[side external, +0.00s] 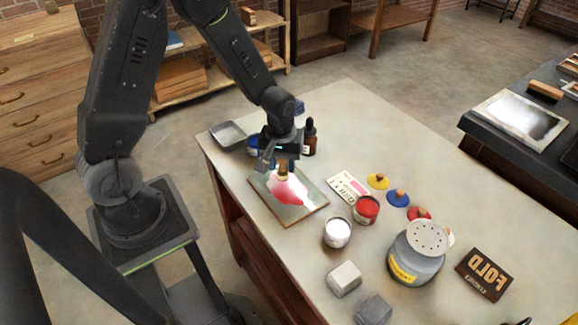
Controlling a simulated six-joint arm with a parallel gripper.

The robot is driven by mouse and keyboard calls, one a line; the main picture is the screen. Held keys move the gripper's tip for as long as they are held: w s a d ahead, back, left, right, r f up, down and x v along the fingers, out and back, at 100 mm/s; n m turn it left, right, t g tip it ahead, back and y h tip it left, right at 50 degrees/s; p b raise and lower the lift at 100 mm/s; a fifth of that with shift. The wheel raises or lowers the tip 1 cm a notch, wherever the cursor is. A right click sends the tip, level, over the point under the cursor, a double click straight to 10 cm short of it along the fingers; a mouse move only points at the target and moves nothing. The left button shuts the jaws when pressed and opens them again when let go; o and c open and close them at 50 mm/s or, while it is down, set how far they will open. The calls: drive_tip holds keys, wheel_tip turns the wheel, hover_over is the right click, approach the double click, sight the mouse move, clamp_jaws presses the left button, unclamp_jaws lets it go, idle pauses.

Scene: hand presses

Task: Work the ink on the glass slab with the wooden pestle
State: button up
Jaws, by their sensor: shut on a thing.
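The glass slab (314,207) lies flat on the pale worktable, with a patch of red and pink ink (287,191) across its middle. My gripper (283,158) is above the slab's far part, pointing down. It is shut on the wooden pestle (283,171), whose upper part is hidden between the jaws. The pestle stands about upright, its lower end at the ink patch. I cannot tell whether it touches the glass.
A dropper bottle (309,139), a blue tin (253,146) and a metal tray (228,135) stand behind the slab. A white-filled tin (337,232), a red tin (366,208), a printed card (347,187) and a shaker can (415,254) stand to the right. Grey blocks (344,278) lie in front.

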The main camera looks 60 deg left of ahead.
drive_tip(key=shift+s+d, duration=0.15)
drive_tip(key=shift+s, duration=0.4)
drive_tip(key=shift+w+d, duration=0.1)
drive_tip(key=shift+d, duration=2.95)
drive_tip(key=shift+s+a, duration=0.1)
drive_tip(key=shift+s, duration=0.4)
drive_tip(key=shift+s+a, duration=0.1)
drive_tip(key=shift+a, duration=2.85)
wheel_tip(320, 180, up, 2)
drive_tip(key=shift+r, duration=0.1)
wheel_tip(320, 180, up, 6)
